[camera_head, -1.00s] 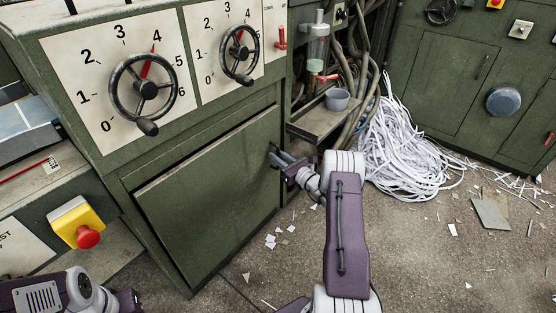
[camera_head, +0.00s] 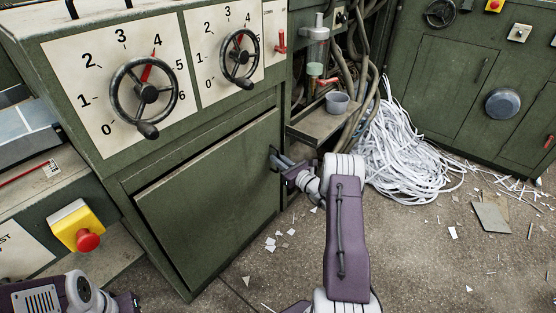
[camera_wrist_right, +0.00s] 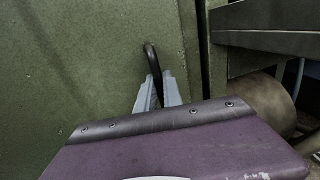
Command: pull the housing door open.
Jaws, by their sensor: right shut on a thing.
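The housing door (camera_head: 210,200) is a green metal panel on the front of the machine, below the dials. It sits in its frame, and I cannot tell whether it stands slightly ajar. In the right wrist view, the door (camera_wrist_right: 80,70) fills the left side, with a dark curved handle (camera_wrist_right: 150,56) near its right edge. My right gripper (camera_head: 277,158) is at the upper right of the door. Its grey fingers (camera_wrist_right: 158,88) are shut on the handle, hiding its lower part. My left gripper is not clearly visible; only part of the left arm shows at the bottom left.
Two dials with handwheels (camera_head: 143,93) are above the door. A yellow box with a red button (camera_head: 78,228) juts out at the left. A shelf with a grey cup (camera_head: 338,101) and a heap of white strips (camera_head: 405,150) are at the right. The floor before the door holds only scraps.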

